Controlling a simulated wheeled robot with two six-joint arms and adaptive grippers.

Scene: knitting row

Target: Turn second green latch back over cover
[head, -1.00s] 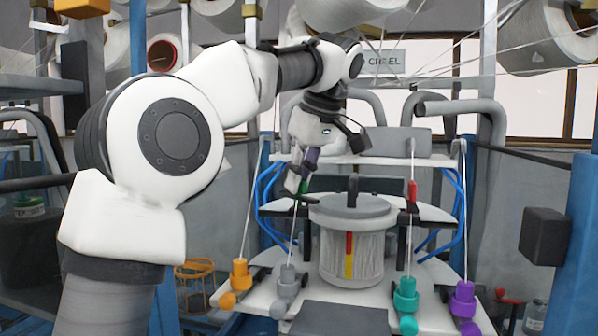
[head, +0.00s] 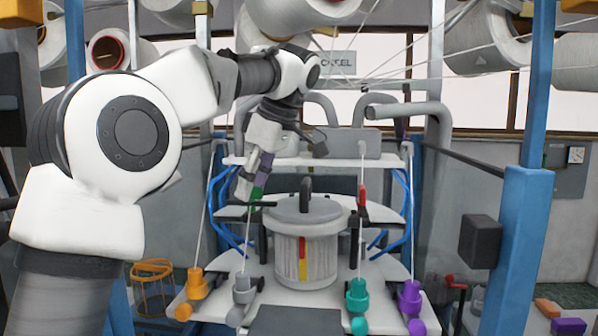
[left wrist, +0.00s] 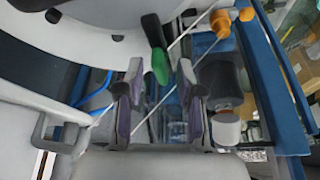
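The round grey cover (head: 306,208) sits on the white ribbed cylinder (head: 315,260), with a dark knob on top. One green latch (head: 256,198) stands up at the left of the cover. It also shows in the left wrist view (left wrist: 160,66), with its tip between the fingertips. My left gripper (head: 253,180) is open around the latch's upper end, and I see gaps on both sides in the left wrist view (left wrist: 160,80). A red latch (head: 362,194) stands up at the right of the cover. I see no second green latch. My right gripper is out of view.
Taut threads rise beside my left gripper. Blue posts (head: 525,230) and a dark box (head: 480,241) stand at the right.

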